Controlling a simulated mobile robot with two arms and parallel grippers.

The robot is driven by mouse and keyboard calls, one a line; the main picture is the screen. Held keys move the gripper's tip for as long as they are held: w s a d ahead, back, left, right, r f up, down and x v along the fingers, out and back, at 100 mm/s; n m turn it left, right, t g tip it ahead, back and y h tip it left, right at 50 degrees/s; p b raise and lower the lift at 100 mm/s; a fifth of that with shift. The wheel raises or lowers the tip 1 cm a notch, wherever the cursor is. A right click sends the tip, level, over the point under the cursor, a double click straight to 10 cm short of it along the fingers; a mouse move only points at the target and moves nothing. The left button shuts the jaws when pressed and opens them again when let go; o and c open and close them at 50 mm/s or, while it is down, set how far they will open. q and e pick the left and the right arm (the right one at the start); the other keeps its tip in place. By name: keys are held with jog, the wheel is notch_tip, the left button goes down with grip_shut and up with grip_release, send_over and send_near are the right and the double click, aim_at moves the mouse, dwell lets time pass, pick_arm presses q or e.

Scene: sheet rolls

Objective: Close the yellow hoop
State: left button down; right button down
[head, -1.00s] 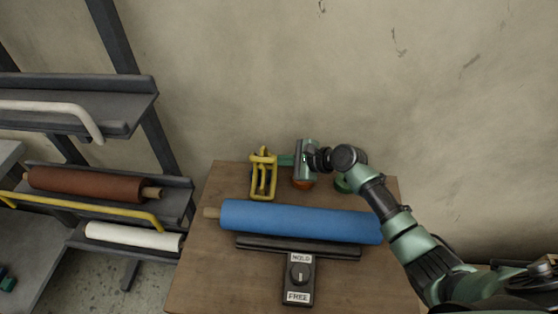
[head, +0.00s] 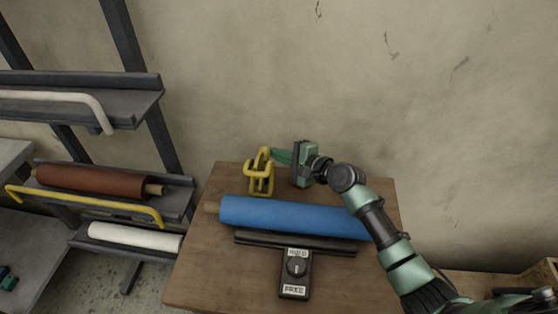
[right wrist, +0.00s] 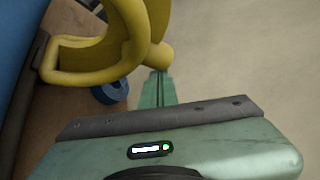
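The yellow hoop (head: 260,184) stands at the back left of the wooden table, behind the left part of the blue roll (head: 290,216). In the right wrist view the yellow hoop (right wrist: 92,77) is close at the upper left, with a rounded yellow knob beside it. My right gripper (head: 274,153) reaches in from the right, its fingers pointing left at the upper part of the hoop. In the wrist view its fingers (right wrist: 157,88) look shut together, with the knob just beyond their tips. I cannot tell if they touch it. My left gripper is not in view.
A black holder with a HOLD/FREE knob (head: 296,268) is in front of the blue roll. A rack at left holds a brown roll (head: 90,180) and a white roll (head: 134,237). The wall (head: 280,70) is close behind.

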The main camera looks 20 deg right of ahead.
aim_at(270, 171)
jog(key=s+r+n+t+b, duration=0.1)
jog(key=s+a+r+n+t+b, duration=0.1)
jog(key=s+n+b, duration=0.1)
jog(key=s+a+r+n+t+y+b, duration=0.1)
jog(key=s+t+b, duration=0.1)
jog(key=shift+a+r+n, duration=0.1)
jog(key=shift+r+n, duration=0.05)
jog(key=shift+n, duration=0.15)
jog(key=s, duration=0.1)
jog(key=s+a+p, duration=0.1)
jog(key=s, duration=0.1)
jog(key=s+a+r+p, duration=0.1)
jog(key=s, duration=0.1)
jog(key=shift+s+a, duration=0.1)
jog(key=shift+s+a+f+p, duration=0.15)
jog(key=shift+s+a+p, duration=0.05)
jog(key=shift+s, duration=0.3)
jog(key=shift+s+a+f+p, duration=0.1)
jog(key=shift+s+a+p, duration=0.1)
jog(key=shift+s, duration=0.25)
jog(key=shift+s+a+f, duration=0.25)
jog(key=shift+s+f, duration=0.1)
jog(key=shift+s, duration=0.3)
jog(key=shift+f, duration=0.1)
